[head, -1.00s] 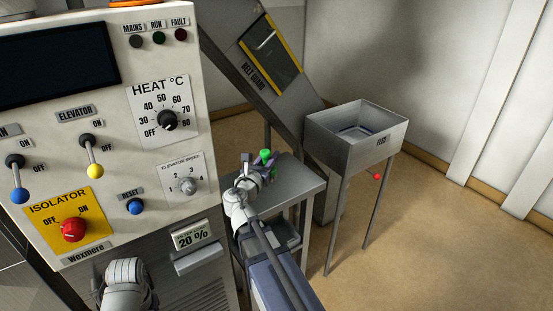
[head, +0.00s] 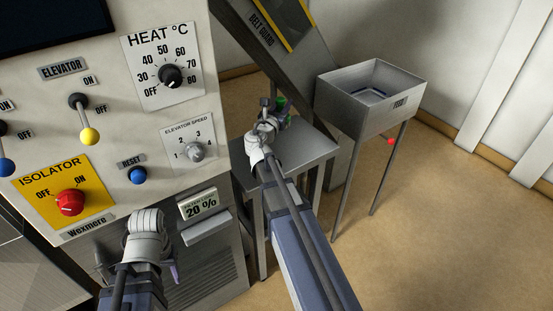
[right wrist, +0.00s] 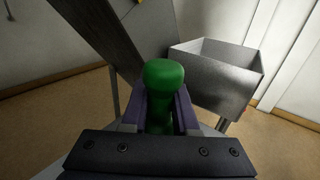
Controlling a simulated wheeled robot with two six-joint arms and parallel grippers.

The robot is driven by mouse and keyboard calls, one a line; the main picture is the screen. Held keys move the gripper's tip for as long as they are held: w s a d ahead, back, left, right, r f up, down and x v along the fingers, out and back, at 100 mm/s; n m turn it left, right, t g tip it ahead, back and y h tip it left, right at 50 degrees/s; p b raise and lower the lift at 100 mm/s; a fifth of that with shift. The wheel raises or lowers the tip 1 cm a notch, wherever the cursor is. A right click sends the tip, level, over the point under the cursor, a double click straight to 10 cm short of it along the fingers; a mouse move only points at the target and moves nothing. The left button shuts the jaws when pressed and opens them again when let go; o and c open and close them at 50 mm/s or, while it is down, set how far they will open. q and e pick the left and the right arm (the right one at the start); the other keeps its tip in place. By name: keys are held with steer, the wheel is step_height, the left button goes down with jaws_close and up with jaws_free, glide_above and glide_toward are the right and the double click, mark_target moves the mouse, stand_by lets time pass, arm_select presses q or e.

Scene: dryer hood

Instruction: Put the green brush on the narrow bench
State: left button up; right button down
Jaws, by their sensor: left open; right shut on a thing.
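The green brush (head: 281,104) shows only as a small green patch beyond my right wrist in the head view. In the right wrist view the green brush (right wrist: 163,85) stands between the fingers, its rounded end up. My right gripper (right wrist: 160,118) is shut on it. In the head view my right gripper (head: 277,118) is over the back of the narrow bench (head: 310,151), a grey metal table beside the control cabinet. I cannot tell whether the brush touches the bench. My left gripper (head: 172,272) is open, low in front of the cabinet, and mostly hidden by its own wrist.
The control cabinet (head: 110,120), with knobs and levers, stands close on the left. A metal feed hopper (head: 365,115) on thin legs stands right of the bench, with a red knob (head: 390,141). The sloping belt guard (head: 285,45) rises behind. Floor at the right is clear.

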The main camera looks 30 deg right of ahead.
arm_select(q)
steer(key=shift+f+b, duration=0.6)
steer(key=shift+f, duration=0.6)
arm_select(e)
steer(key=shift+w+d+f, duration=0.15)
steer(key=shift+w+f, duration=0.25)
steer(key=shift+f, duration=0.2)
steer(key=shift+w+d+f, duration=0.15)
steer(key=shift+w+f, duration=0.2)
steer(key=shift+f, duration=0.25)
arm_select(q)
step_height(320, 180, down, 6)
steer(key=b, duration=0.6)
steer(key=shift+f, duration=0.15)
arm_select(e)
glide_above(282, 145)
step_height(282, 145, down, 6)
steer(key=shift+w+f, duration=0.15)
arm_select(q)
steer(key=shift+f, duration=0.1)
step_height(282, 145, down, 4)
steer(key=b, duration=0.4)
steer(key=shift+r, duration=0.25)
arm_select(e)
step_height(282, 145, down, 4)
steer(key=shift+r, duration=0.15)
